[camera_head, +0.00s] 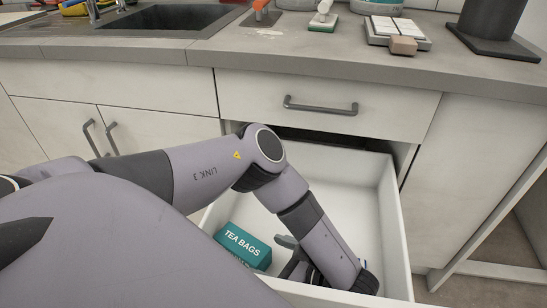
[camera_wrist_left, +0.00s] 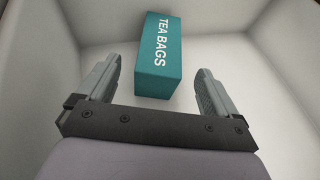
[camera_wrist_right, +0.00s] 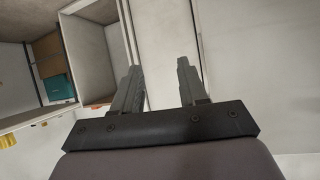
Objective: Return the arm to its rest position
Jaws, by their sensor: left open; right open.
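My left arm reaches down into the open white drawer (camera_head: 345,200). My left gripper (camera_wrist_left: 158,72) is open, with a teal box marked TEA BAGS (camera_wrist_left: 162,55) lying beyond and partly between its fingers. Nothing is clamped. In the head view the tea box (camera_head: 243,246) lies at the drawer's left side, beside the left gripper (camera_head: 284,255), which is partly hidden by my arm. My right gripper (camera_wrist_right: 156,75) is open and empty in the right wrist view, in front of pale panels. It does not show in the head view.
The grey counter (camera_head: 350,58) runs above the drawer, with a sink (camera_head: 170,17) at left. A tile tray (camera_head: 397,36) and a dark stand (camera_head: 490,28) are at right. A shut drawer (camera_head: 320,106) is directly above the open one. The open drawer's right part is empty.

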